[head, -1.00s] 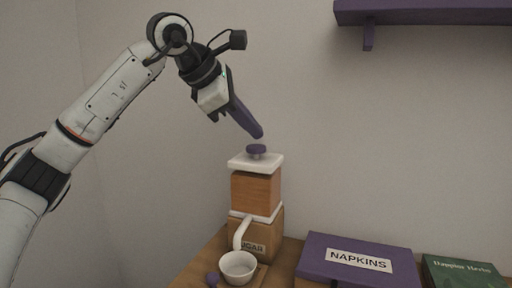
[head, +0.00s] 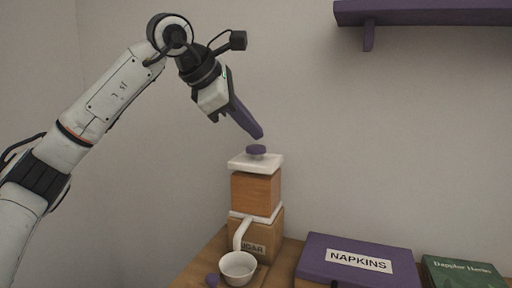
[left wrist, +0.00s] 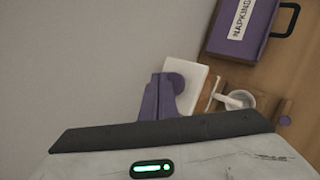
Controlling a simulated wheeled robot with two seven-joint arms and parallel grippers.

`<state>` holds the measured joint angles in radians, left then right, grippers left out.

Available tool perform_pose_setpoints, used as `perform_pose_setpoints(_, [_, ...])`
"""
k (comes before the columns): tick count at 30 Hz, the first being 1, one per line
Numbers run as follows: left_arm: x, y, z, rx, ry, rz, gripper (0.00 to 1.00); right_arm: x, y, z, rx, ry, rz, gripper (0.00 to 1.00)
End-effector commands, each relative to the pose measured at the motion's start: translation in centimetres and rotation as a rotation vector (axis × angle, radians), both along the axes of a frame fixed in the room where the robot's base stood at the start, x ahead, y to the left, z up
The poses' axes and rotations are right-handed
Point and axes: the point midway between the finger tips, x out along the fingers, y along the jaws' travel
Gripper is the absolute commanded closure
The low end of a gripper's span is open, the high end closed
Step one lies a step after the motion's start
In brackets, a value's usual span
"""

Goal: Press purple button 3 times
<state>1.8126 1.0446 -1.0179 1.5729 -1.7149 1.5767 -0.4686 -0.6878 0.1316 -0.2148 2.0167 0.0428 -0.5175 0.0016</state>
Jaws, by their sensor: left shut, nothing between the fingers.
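The purple button (head: 256,150) sits on the white top of a wooden sugar dispenser (head: 256,192). It also shows in the left wrist view (left wrist: 176,82), close past the fingertips. My left gripper (head: 260,136) is shut and empty, its purple fingers pointing down. The fingertips are just above the button, with a small gap seen in the head view. The fingers also show in the left wrist view (left wrist: 158,98). A white cup (head: 238,267) stands below the dispenser's white spout (head: 241,233). My right gripper is not in view.
A purple napkins box (head: 320,252) and a green box (head: 460,272) stand on the wooden cart top to the right. A small purple knob (head: 212,280) is by the cup. A purple shelf (head: 430,12) hangs on the wall at upper right.

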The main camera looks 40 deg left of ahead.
Motion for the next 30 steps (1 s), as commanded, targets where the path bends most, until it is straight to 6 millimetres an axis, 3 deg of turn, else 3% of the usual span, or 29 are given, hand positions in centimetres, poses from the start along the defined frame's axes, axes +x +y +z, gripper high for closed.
perform_pose_setpoints(30, [0.00, 0.00, -0.85, 0.000, 0.000, 0.000, 1.00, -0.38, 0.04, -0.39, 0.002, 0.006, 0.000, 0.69])
